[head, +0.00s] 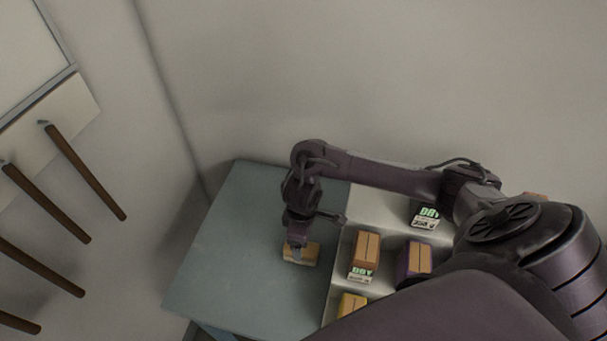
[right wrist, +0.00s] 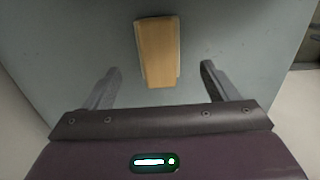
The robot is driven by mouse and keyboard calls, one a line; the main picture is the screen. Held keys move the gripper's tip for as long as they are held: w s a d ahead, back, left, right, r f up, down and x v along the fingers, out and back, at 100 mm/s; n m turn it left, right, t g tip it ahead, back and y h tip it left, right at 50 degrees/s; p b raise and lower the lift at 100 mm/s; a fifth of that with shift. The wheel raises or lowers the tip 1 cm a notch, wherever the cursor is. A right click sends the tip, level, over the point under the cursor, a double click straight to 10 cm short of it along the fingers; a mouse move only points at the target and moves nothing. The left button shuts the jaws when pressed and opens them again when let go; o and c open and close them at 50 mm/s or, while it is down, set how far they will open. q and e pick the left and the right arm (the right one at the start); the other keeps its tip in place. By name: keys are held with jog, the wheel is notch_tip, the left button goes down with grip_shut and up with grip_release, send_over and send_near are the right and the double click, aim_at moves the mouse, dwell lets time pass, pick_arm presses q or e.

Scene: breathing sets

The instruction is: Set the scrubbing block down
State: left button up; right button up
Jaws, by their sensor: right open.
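The scrubbing block (head: 302,256) is a tan, oblong block lying on the blue-grey table (head: 235,245), left of the white tray. My right gripper (head: 297,246) points down right over it and hides part of its top. In the right wrist view the block (right wrist: 157,50) lies flat on the table surface. The fingers of the right gripper (right wrist: 160,67) are spread wide, one on each side of the block's near end, with a gap on both sides. My left gripper is in neither view.
A white compartmented tray (head: 385,205) holds a brown block (head: 367,249), a purple-sided block (head: 414,260), a yellow block (head: 351,304) and "DRY" labels (head: 425,215). Brown pegs (head: 85,170) stick out from the left wall. The table's left part is clear.

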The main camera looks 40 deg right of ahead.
aim_at(310, 254)
jog(key=f, duration=0.3)
jog(key=shift+a, duration=0.4)
jog(key=f, duration=0.2)
jog(key=d+f, duration=0.1)
jog(key=f, duration=0.1)
jog(key=shift+w+f, duration=0.1)
jog(key=shift+a, duration=0.15)
jog(key=shift+c, duration=1.5)
jog(key=c, duration=0.9)
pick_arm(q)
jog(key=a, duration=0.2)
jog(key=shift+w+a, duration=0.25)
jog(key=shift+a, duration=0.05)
pick_arm(e)
jog(key=shift+r, duration=0.2)
